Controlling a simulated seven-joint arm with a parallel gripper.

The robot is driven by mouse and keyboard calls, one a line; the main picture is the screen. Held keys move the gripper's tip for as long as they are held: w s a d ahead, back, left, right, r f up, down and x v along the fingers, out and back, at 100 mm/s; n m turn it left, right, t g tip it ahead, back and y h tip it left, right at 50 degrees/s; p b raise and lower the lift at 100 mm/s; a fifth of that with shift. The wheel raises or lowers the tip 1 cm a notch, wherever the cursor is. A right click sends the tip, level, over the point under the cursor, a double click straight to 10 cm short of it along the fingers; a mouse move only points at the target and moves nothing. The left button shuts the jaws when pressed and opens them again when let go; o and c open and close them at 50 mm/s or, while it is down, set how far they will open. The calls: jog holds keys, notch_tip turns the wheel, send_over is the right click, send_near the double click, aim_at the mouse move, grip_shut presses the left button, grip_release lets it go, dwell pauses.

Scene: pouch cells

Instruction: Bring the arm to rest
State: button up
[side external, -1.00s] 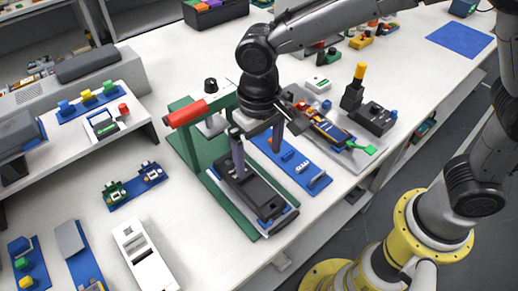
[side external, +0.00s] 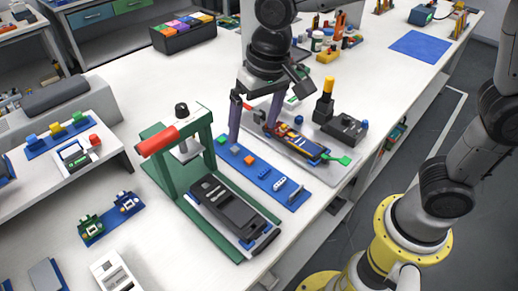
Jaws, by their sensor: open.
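My gripper (side external: 251,133) hangs from the wrist with its two purple-grey fingers apart and nothing between them. It is above the far end of the blue strip (side external: 294,199), which bears small green, orange, blue and white parts. The fingers look close to the strip; I cannot tell the exact height. The green press frame (side external: 168,178) with a red handle (side external: 157,141) stands to the left of the gripper. A dark flat device (side external: 232,212) lies on the press's green base.
A grey tray (side external: 341,174) with a blue-and-orange device (side external: 302,146) lies right of the gripper. A black fixture with a yellow top (side external: 328,87) stands beyond it. A box of coloured cells (side external: 184,34) stands at the back.

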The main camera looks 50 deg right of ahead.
jog(key=s+d+r+m+t, duration=0.1)
jog(key=s+d+r+t, duration=0.15)
jog(key=s+d, duration=0.3)
jog(key=s+d+r+t, duration=0.1)
jog(key=s+d+r, duration=0.3)
jog(key=d, duration=0.3)
jog(key=s+d+f+n, duration=0.3)
jog(key=s+f, duration=0.1)
jog(key=s, duration=0.3)
jog(key=shift+s+d+f+h, duration=0.15)
jog(key=shift+s+f+h, duration=0.15)
jog(key=shift+f+h, duration=0.1)
